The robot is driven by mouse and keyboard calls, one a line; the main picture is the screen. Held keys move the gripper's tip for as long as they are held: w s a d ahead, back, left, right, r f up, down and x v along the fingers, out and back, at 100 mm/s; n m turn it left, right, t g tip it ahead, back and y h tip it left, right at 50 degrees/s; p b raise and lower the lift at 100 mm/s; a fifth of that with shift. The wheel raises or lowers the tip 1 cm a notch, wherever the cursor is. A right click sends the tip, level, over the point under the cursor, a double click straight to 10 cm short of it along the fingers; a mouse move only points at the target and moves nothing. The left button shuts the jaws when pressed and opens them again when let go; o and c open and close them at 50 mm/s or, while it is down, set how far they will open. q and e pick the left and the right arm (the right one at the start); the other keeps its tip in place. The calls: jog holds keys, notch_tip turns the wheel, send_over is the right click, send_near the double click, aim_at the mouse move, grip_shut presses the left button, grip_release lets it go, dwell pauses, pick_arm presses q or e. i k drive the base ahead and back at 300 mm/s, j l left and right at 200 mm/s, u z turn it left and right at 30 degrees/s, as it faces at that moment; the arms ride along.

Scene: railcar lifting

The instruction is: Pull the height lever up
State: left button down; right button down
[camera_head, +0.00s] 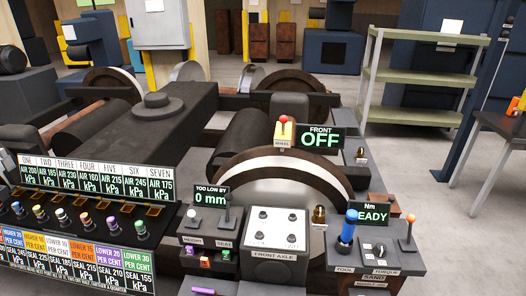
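A console block stands at lower centre with a display (211,197) reading "TOO LOW BY 0 mm". Two small levers rise from this block. The left lever (191,216) has a pale knob, and the right lever (228,207) has a dark knob and stands upright. The labels below them are small; the right one looks like "SEAT", and the left one is too blurred to read surely, so I cannot tell for certain which is the height lever. Neither of my grippers shows in this view.
A white "FRONT AXLE" panel (276,229) sits right of the levers. Further right are a blue-handled tool (348,228) and an orange-knobbed lever (409,231). A display (320,139) reads "FRONT OFF". Coloured knobs and pressure panels (93,180) fill the left. A green shelf (420,82) stands behind.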

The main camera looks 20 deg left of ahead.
aim_at(192, 213)
jog(key=u, duration=1.25)
jog(key=i+j, duration=0.05)
